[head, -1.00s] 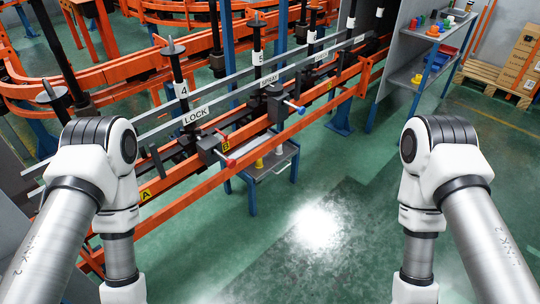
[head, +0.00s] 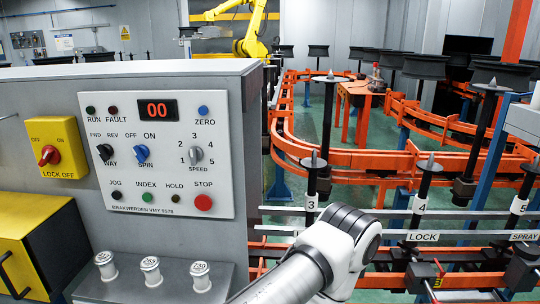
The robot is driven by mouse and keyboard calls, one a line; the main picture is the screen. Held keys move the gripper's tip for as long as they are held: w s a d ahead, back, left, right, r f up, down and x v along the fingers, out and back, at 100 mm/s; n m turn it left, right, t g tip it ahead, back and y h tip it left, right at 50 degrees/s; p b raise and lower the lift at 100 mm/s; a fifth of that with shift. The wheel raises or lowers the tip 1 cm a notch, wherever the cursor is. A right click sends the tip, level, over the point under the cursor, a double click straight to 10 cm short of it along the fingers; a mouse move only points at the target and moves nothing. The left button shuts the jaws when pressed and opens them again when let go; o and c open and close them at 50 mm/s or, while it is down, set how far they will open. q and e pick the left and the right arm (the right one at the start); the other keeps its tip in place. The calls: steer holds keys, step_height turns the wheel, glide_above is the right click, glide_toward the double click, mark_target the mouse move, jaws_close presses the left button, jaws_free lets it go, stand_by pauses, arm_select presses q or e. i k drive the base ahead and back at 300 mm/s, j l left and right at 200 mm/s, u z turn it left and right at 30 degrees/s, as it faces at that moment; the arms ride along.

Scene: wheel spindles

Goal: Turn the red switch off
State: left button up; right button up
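A red rotary switch (head: 48,155) sits on a yellow plate (head: 67,162) at the left of the grey cabinet. The plate is marked OFF and ON above the knob and LOCK OFF below it. The knob looks tilted; I cannot tell for sure which mark it points to. One of my white arms shows at the bottom centre, right of the cabinet. Neither of my grippers is in view.
A control panel (head: 158,155) with knobs, buttons and a red 00 display is right of the switch. Below it a grey ledge (head: 120,288) carries several capped cylinders. A yellow box (head: 28,238) is at lower left. Orange rails (head: 350,160) with black spindles fill the right.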

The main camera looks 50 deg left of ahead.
mark_target(51, 155)
steer(key=u, duration=2.8)
